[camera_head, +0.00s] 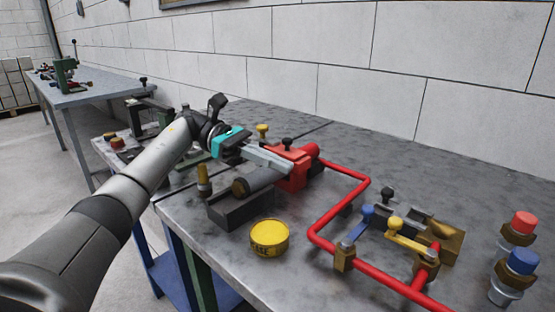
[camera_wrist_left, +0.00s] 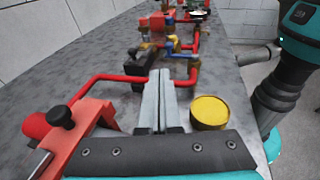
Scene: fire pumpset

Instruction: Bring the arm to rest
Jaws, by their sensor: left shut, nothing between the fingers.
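My left arm reaches in from the left of the head view over the workbench. My left gripper (camera_head: 288,168) is shut with nothing between its fingers. In the head view its tips appear beside the red pump body (camera_head: 298,174), above the grey cylindrical motor (camera_head: 262,178); I cannot tell the exact gap. In the left wrist view the two shut fingers (camera_wrist_left: 161,75) point along the bench, between the red body on the left and a yellow round tin (camera_wrist_left: 209,112) on the right. My right gripper is not in view.
A red pipe loop (camera_head: 330,218) runs from the pump to blue- and yellow-handled valves (camera_head: 405,235). The yellow tin (camera_head: 269,238) stands at the bench front. Red- and blue-capped fittings (camera_head: 522,228) stand at right. The bench back (camera_head: 440,160) is clear before the wall.

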